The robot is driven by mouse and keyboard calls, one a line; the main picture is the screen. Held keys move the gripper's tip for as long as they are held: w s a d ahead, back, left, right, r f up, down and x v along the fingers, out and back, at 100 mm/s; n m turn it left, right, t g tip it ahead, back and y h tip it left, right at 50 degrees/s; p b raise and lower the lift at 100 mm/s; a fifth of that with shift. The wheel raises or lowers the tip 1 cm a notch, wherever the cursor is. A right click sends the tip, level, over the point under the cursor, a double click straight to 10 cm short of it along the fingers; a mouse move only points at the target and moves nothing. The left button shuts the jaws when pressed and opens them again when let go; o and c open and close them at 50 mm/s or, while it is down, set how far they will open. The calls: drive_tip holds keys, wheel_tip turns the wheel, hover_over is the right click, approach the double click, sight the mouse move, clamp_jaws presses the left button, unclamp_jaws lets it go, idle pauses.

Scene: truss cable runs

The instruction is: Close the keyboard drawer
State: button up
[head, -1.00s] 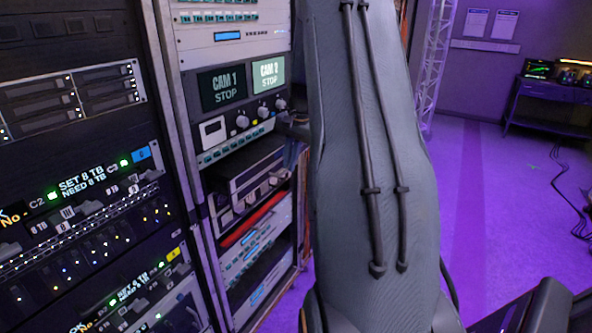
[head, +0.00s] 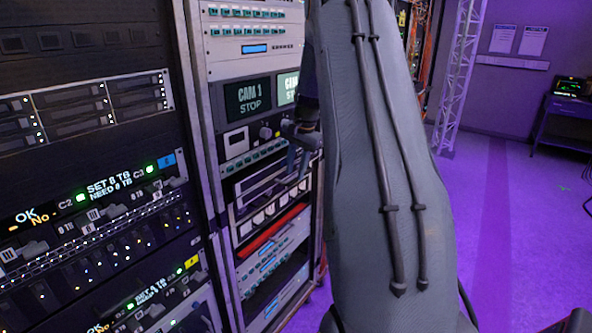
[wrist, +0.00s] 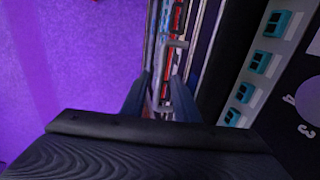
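The keyboard drawer (head: 251,190) is in the right-hand rack, under the CAM 1 panel, in the head view. I see its pale edge and dark inside; how far it stands out is hard to tell. My gripper (head: 303,140) is in front of the rack beside the drawer's right end, partly hidden by my arm. In the wrist view, my gripper (wrist: 160,88) has its two dark fingers apart. A grey bracket-shaped handle (wrist: 170,43) shows between them, and I cannot tell whether they touch it.
The left rack (head: 90,100) with drive bays and lit labels stands close on the left. A truss (head: 458,80) and a desk (head: 570,123) are at the right.

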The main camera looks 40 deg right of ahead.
wheel_tip(320, 180, up, 8)
drive_tip(key=s+b, duration=0.1)
drive_tip(key=b, duration=0.1)
drive_tip(key=shift+s+d+f, duration=0.2)
drive_tip(key=shift+s, duration=0.05)
drive_tip(key=shift+c, duration=0.3)
